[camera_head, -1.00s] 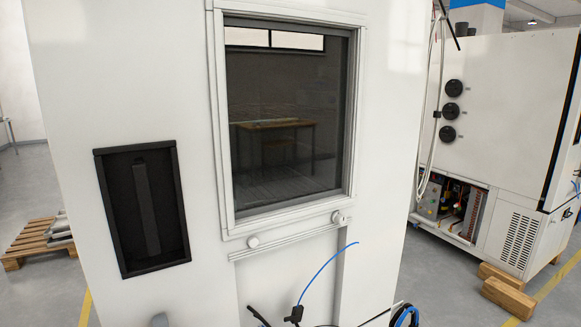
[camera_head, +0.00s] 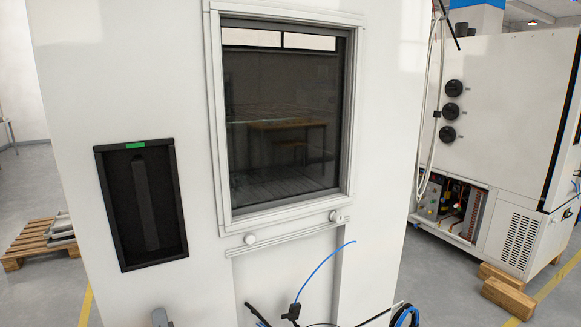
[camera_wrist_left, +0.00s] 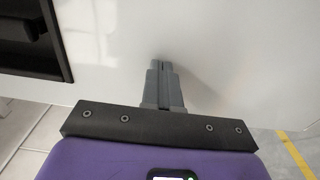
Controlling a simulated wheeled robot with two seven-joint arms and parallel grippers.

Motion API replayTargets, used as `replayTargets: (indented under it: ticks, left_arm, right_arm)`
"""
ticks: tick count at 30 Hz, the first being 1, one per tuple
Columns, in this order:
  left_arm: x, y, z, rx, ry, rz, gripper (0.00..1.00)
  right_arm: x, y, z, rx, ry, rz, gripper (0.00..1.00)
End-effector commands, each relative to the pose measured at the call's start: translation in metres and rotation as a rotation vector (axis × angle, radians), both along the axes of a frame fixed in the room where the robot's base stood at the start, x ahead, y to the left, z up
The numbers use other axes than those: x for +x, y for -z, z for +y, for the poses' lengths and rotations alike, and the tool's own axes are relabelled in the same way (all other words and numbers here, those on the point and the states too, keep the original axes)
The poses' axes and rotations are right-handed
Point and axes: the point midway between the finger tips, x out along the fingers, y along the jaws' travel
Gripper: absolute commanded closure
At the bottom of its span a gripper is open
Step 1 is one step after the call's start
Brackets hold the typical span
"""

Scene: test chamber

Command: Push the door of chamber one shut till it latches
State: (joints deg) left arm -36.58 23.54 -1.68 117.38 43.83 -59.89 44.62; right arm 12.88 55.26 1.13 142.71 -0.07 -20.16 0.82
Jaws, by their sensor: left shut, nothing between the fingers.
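The white door (camera_head: 390,120) of the chamber fills the middle of the head view, with a dark window (camera_head: 285,110) in it. Its black recessed handle (camera_head: 143,205) is at the left, and a green mark (camera_head: 135,145) shows on the top of the handle's frame. No gap at the door's edge can be made out from here. My left gripper (camera_head: 160,318) shows only as a grey tip at the bottom edge, below the handle. In the left wrist view its closed, empty fingers (camera_wrist_left: 162,66) point at the white door face, at or very near it. My right gripper is out of view.
A second white chamber (camera_head: 500,110) stands at the right, with wooden blocks (camera_head: 508,298) by its base. A pallet (camera_head: 40,243) lies on the floor at the left. A blue cable (camera_head: 322,262) and black fittings hang low in front of the door.

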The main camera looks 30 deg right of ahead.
Motion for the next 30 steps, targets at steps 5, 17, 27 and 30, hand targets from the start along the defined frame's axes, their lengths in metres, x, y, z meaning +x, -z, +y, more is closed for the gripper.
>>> replayTargets:
  ticks: [5,17,27,30]
  left_arm:
    - [-0.012,0.000,0.000,-0.002,0.001,-0.001,1.00]
    - [-0.052,0.000,-0.002,-0.001,0.002,-0.001,1.00]
    - [-0.087,0.000,-0.003,-0.002,0.002,-0.001,1.00]
    - [-0.095,0.000,-0.003,-0.001,0.001,-0.001,1.00]
  right_arm:
    - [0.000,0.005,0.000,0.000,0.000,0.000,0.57]
    - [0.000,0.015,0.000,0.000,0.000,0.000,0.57]
    - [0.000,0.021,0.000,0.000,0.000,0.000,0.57]
    - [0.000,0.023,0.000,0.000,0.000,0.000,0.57]
